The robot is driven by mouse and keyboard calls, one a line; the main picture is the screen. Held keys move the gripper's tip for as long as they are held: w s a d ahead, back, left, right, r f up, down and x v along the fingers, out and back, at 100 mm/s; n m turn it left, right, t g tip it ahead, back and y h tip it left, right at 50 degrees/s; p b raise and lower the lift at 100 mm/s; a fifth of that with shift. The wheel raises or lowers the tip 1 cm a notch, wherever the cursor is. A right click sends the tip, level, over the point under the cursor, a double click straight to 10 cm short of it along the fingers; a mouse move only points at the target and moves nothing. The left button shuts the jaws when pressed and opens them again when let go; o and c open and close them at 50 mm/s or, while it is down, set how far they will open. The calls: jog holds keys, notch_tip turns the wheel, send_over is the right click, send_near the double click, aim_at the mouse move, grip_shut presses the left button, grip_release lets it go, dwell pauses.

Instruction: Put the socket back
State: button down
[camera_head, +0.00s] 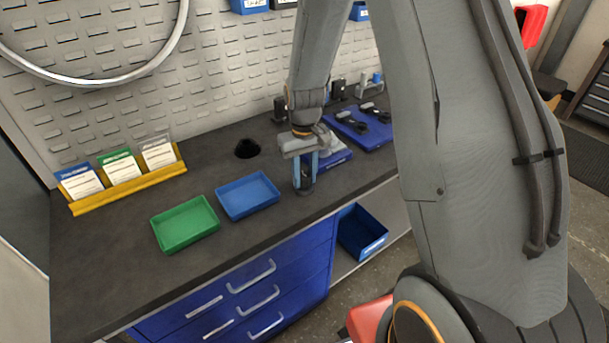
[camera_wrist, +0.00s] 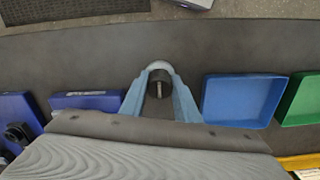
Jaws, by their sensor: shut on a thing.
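My gripper (camera_head: 304,182) points down over the dark worktop, close to its front edge, just right of the blue bin. In the wrist view its two light-blue fingers (camera_wrist: 160,90) are shut on a grey round socket (camera_wrist: 159,66), whose open, dark end shows between the fingertips. In the head view the socket is mostly hidden by the fingers. Behind and right of the gripper lies a blue tray (camera_head: 338,158) with a grey piece on it, partly hidden by the gripper. A blue block's edge (camera_wrist: 88,101) shows left of the fingers in the wrist view.
A blue bin (camera_head: 247,194) and a green bin (camera_head: 185,223) stand left of my gripper. A yellow card rack (camera_head: 128,182) and a round black thing (camera_head: 247,148) are further back. A second blue tray (camera_head: 366,127) holds dark tools.

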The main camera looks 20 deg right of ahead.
aim_at(304, 174)
jog(key=shift+f, duration=0.15)
jog(key=c, duration=1.4)
grip_release()
jog(key=shift+o, duration=0.2)
notch_tip(304, 174, up, 11)
jog(key=b, duration=0.3)
jog(key=s+f+m+t, duration=0.1)
jog(key=s+f, duration=0.1)
jog(key=s, duration=1.5)
jog(key=shift+t+b, duration=0.3)
